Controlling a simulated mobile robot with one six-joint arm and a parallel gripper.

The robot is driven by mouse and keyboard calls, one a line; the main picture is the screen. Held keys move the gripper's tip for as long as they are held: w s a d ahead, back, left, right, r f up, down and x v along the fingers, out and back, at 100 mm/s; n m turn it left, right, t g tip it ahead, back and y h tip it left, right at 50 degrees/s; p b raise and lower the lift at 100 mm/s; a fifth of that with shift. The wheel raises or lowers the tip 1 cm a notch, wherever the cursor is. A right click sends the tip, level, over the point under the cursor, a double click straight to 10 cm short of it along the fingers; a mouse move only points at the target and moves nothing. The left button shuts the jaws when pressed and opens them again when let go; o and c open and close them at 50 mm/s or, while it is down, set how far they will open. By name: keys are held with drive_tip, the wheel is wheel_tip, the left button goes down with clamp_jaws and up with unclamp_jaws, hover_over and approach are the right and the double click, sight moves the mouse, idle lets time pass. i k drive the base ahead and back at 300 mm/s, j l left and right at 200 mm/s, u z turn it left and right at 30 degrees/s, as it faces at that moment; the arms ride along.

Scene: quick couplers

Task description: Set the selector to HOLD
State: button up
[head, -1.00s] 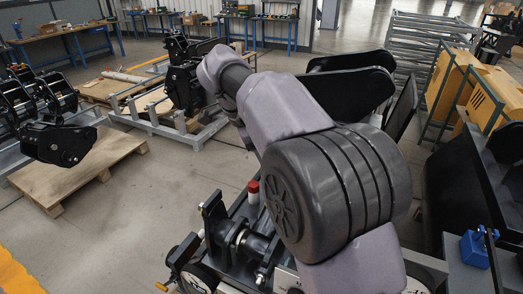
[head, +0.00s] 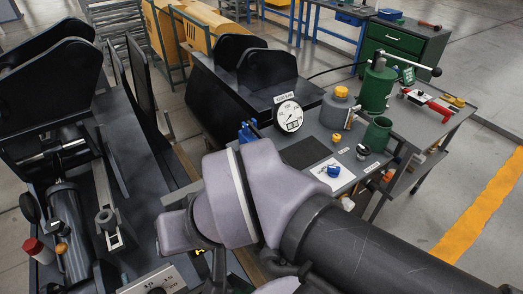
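I cannot make out a selector or the word HOLD in the head view. A pale plate with printed numbers (head: 155,282) shows at the bottom edge, partly cut off and partly behind my arm. A round white dial gauge (head: 289,115) with a small label above it stands on the grey bench. My arm crosses the lower middle of the view, and its lilac wrist is beside the plate. My gripper does not show; it is hidden behind the wrist or out of frame.
The grey bench (head: 408,122) carries a green hand pump (head: 377,88), a green cup (head: 377,134), a grey yellow-capped container (head: 337,108) and a red-handled tool (head: 430,103). A black coupler (head: 60,70) stands at left, near a red-capped cylinder (head: 38,251). Floor is clear at far right.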

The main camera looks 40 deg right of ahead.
sight(332, 171)
drive_tip(key=z, duration=1.9)
drive_tip(key=k, duration=0.05)
